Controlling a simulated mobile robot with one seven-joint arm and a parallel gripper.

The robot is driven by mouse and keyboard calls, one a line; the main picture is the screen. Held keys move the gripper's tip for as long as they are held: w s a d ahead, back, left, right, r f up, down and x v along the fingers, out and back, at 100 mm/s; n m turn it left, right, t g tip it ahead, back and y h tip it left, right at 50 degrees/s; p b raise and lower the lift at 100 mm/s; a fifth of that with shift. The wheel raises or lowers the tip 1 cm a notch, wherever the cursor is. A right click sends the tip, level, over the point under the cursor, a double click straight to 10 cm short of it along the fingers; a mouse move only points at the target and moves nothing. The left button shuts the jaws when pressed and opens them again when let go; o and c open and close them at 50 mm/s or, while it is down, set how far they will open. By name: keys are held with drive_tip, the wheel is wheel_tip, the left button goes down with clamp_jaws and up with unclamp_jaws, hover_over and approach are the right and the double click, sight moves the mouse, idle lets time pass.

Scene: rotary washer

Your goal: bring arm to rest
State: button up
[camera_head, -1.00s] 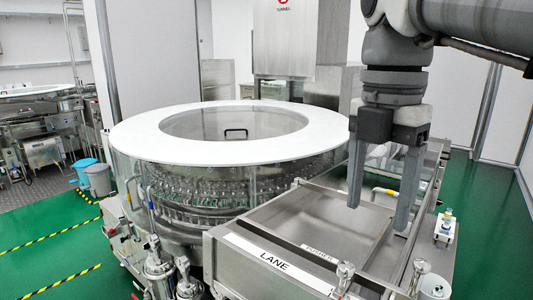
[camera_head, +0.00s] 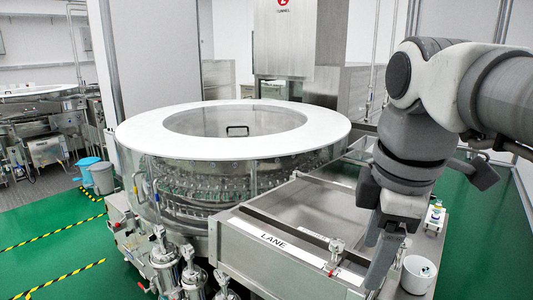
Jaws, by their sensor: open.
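My gripper (camera_head: 374,258) is at the right of the head view, pointing down over the right side of the steel lane trough (camera_head: 320,212). Its two grey fingers are apart and nothing is between them. The arm comes in from the right edge and bends down at a large grey joint. The arm partly hides the right side of the trough, and one finger overlaps the other in this view.
The round washer (camera_head: 140,138) with a white ring top stands left of the trough. A white cup (camera_head: 418,274) is near the gripper at lower right, with a small white holder (camera_head: 434,217) behind it. Green floor (camera_head: 50,222) is open at left.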

drive_tip(key=s+f+m+t, duration=0.3)
drive_tip(key=f+m, duration=0.7)
drive_tip(key=m, duration=0.4)
drive_tip(key=shift+f+m, duration=0.4)
drive_tip(key=shift+d, duration=0.15)
